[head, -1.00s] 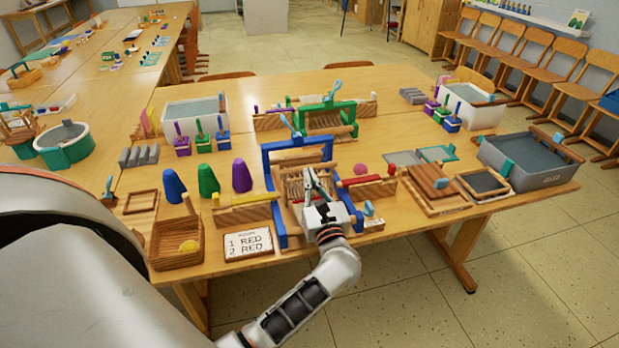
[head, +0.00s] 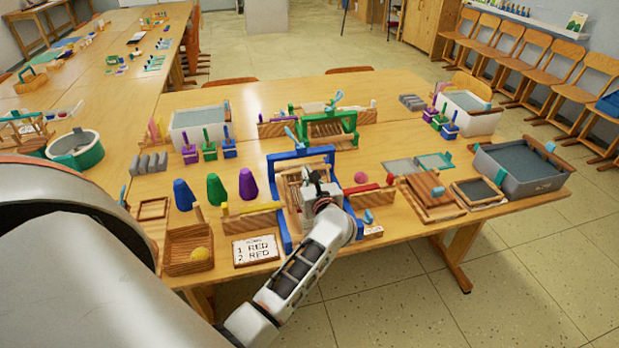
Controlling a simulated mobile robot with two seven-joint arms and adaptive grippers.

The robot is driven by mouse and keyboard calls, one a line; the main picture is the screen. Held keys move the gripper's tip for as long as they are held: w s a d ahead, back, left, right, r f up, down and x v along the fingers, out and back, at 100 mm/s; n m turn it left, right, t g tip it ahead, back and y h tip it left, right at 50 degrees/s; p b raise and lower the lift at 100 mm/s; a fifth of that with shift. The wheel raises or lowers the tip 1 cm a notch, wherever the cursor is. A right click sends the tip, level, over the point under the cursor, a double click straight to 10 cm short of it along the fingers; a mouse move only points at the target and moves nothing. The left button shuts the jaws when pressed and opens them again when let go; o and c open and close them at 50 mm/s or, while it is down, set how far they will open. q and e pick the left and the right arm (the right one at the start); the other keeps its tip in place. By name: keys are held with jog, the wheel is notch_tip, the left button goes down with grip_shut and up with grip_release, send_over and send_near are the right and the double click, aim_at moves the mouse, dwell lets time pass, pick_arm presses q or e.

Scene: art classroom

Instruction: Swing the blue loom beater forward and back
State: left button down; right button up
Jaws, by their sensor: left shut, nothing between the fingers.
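The blue loom (head: 273,192) stands on the near table, with upright blue side posts and a blue crossbar (head: 300,153) across the top. A light-blue handle (head: 291,136) sticks up above the crossbar, tilted to the left. Inside the frame are wooden bars and pale threads, partly hidden by my gripper. My left gripper (head: 311,180) reaches in from the front, within the blue frame and below the crossbar. It is shut and empty; whether its tips touch the loom is unclear. My right gripper is not in view.
A green loom (head: 352,122) stands just behind. Wooden frames (head: 430,190) and a grey tub (head: 520,165) stand right. Some tabletop right of centre is bare.

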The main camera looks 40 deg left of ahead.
pick_arm(q)
jog(key=shift+w+a+f, duration=0.15)
jog(key=shift+w+a, duration=0.15)
jog(key=shift+a, duration=0.05)
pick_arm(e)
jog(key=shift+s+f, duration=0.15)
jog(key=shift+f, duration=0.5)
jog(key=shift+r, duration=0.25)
pick_arm(q)
jog(key=shift+d, duration=0.1)
